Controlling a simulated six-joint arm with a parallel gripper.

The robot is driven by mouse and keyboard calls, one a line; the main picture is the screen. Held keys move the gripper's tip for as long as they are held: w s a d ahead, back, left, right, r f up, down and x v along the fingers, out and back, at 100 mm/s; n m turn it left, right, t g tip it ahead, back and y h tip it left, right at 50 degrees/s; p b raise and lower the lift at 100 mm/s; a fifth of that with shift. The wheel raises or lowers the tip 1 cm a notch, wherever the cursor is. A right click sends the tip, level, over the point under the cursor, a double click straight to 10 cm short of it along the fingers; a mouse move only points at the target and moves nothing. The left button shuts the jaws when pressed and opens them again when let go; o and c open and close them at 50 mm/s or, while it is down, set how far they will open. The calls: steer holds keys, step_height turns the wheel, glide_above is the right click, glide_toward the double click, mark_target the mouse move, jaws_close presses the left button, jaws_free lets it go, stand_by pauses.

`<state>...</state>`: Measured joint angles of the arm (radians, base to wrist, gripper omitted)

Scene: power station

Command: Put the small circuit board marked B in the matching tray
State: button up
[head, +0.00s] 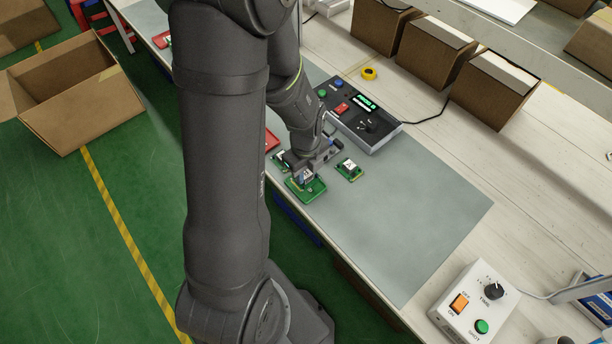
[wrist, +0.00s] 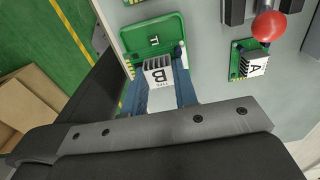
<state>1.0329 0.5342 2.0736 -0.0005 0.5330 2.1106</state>
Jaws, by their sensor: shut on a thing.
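The board marked B (wrist: 158,74) has a white label and a finned grey block. My gripper (wrist: 163,88) is shut on it, with one blue finger on each side. In the head view my gripper (head: 306,175) is low over the mat. A green, rimmed, tray-like piece (wrist: 150,38) with a small dark marking lies under and just beyond the board; it also shows in the head view (head: 305,191). I cannot tell whether the board touches it. Another small board (wrist: 255,65), marked A, lies to the right, apart from my gripper; it shows in the head view too (head: 349,168).
A white switch box (head: 474,304) stands at front right. The grey mat (head: 400,215) is clear on the right.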

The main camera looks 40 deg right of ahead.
mark_target(306, 174)
steer(key=shift+f, duration=1.35)
steer(key=shift+f, duration=0.2)
steer(key=o, duration=0.7)
step_height(306, 174, up, 12)
steer(key=shift+r, duration=0.2)
